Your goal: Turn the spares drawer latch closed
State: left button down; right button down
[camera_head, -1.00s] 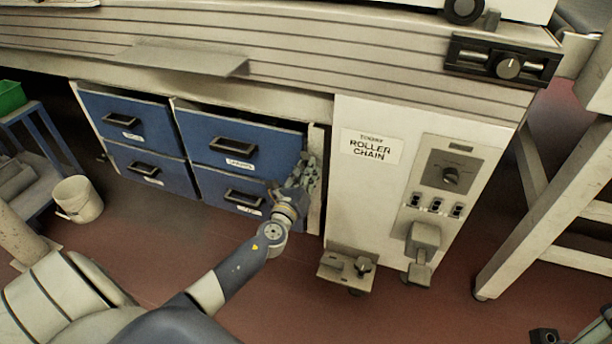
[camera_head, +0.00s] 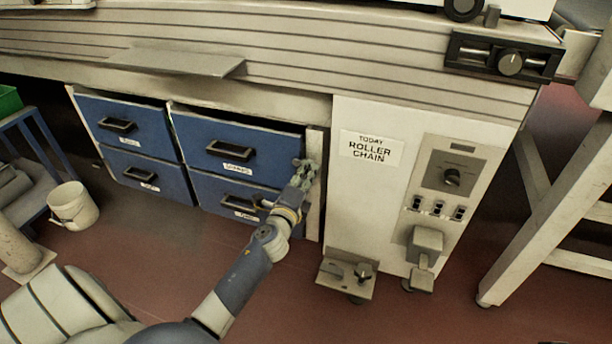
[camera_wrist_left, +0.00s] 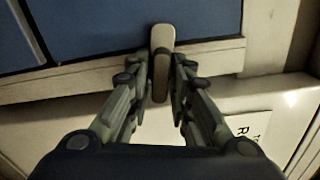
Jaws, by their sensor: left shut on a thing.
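The blue spares drawer (camera_head: 275,143) is the upper right one of the drawers in the head view, with a black handle and a white label. It looks pushed in. The latch (camera_wrist_left: 161,42) is a small pale bar with rounded ends, seen in the left wrist view across the edge of the blue front and the beige frame. My left gripper (camera_head: 305,167) is at the right edge of this drawer. In the left wrist view its fingers (camera_wrist_left: 161,78) are shut on the latch, one on each side. In the head view the gripper hides the latch. My right gripper is not in view.
Other blue drawers (camera_head: 147,172) are at left and below. A white panel (camera_head: 360,195) with a knob and switches stands close to the right of my gripper. A worktop edge (camera_head: 300,65) overhangs above. A bucket (camera_head: 75,207) stands on the floor at left.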

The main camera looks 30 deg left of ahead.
pick_arm(q)
jog(key=shift+n, duration=1.2)
jog(key=c, duration=1.6)
grip_release()
jog(key=v, duration=1.2)
